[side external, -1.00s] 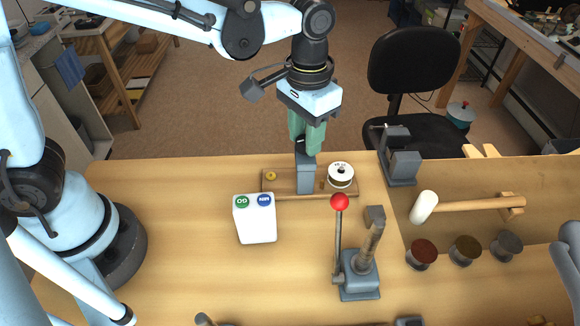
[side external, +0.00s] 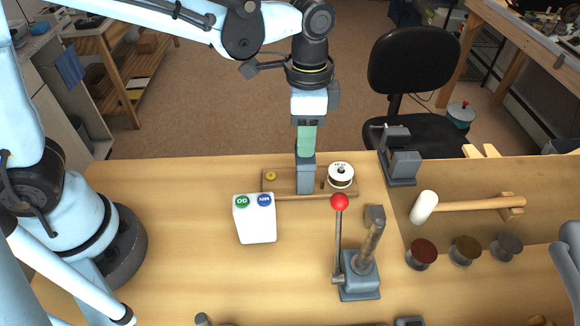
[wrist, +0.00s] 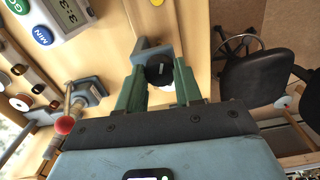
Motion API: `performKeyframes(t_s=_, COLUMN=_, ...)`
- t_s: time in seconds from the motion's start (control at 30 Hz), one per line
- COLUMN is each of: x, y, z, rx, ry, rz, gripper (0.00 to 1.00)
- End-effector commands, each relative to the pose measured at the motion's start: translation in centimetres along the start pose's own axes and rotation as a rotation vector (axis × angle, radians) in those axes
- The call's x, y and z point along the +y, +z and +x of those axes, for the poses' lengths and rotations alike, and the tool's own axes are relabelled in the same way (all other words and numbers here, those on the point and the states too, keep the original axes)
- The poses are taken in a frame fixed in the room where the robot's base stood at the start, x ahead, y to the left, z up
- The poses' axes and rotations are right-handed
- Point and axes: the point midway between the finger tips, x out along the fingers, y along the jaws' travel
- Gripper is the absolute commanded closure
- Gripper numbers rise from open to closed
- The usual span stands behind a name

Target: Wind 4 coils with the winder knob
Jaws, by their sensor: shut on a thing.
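The winder is a grey block (side external: 306,178) on a wooden base, with a white spool (side external: 340,175) to its right. My gripper (side external: 306,152) points down over the top of the grey block in the side external view. In the wrist view, the green fingers of my gripper (wrist: 158,84) are shut on the dark winder knob (wrist: 159,71), one finger on each side. In the side external view the knob is hidden behind the fingers.
A white timer (side external: 255,222) with green and blue buttons stands in front of the winder. A red-knobbed lever press (side external: 359,275) stands front right. A grey device (side external: 402,167), a mallet (side external: 465,205) and several dark spools (side external: 465,250) lie to the right.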

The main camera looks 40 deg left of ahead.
Motion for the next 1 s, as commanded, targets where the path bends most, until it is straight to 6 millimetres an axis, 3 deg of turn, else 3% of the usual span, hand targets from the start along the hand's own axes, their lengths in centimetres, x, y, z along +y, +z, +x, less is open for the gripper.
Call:
performKeyframes(t_s=0.33, x=0.0, y=-0.03, z=-0.03, rx=0.001, ry=0.0, rz=0.128, gripper=0.96)
performKeyframes(t_s=0.83, x=0.0, y=-0.04, z=-0.03, rx=0.001, ry=0.0, rz=0.145, gripper=0.96)
performKeyframes(t_s=0.87, x=0.0, y=-0.04, z=-0.03, rx=0.001, ry=0.0, rz=0.145, gripper=0.62)
performKeyframes(t_s=1.0, x=0.0, y=-0.03, z=-0.02, rx=0.001, ry=0.0, rz=0.145, gripper=0.41)
